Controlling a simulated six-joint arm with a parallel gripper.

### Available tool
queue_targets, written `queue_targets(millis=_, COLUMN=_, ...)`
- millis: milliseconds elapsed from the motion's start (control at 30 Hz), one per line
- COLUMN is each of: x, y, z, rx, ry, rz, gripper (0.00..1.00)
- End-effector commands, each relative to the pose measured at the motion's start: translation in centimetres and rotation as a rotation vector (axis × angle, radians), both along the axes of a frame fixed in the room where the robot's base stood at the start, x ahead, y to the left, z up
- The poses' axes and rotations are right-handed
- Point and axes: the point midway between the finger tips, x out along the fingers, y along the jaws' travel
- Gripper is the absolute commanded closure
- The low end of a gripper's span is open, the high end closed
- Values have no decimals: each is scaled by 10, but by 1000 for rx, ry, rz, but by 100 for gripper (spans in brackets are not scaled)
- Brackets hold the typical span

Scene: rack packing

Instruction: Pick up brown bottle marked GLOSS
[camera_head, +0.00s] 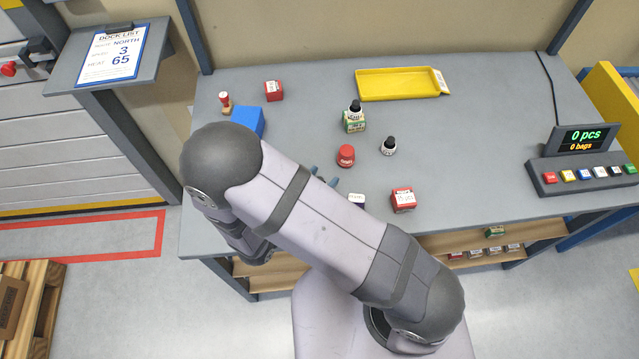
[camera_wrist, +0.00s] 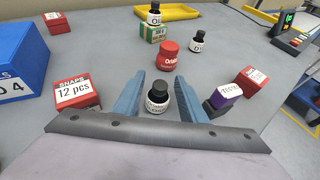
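In the wrist view a small dark bottle (camera_wrist: 158,99) with a black cap and white label stands upright between the blue fingers of my gripper (camera_wrist: 161,88). The fingers are open, one on each side, with small gaps to the bottle. In the head view my arm hides this bottle; only the fingertips of my gripper (camera_head: 325,178) show. Another dark bottle (camera_head: 389,146) stands farther back on the table, and one more (camera_head: 355,108) stands on a green box (camera_head: 354,125).
A red bottle (camera_head: 345,156) stands just beyond my gripper. A red SNAPS box (camera_wrist: 77,92) is left of it; a purple box (camera_wrist: 222,96) and a red box (camera_head: 403,200) are right.

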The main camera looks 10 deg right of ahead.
Motion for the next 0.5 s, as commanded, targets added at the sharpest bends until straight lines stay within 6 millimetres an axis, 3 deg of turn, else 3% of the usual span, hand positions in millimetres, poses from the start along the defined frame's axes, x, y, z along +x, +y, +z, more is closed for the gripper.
queue_targets(millis=33, x=0, y=0, z=0, rx=0, ry=0, rz=0, gripper=64)
queue_targets(millis=200, x=0, y=0, z=0, rx=1, ry=1, rz=0, gripper=100)
queue_targets(millis=500, x=-1, y=0, z=-1, rx=1, ry=3, rz=-1, gripper=100)
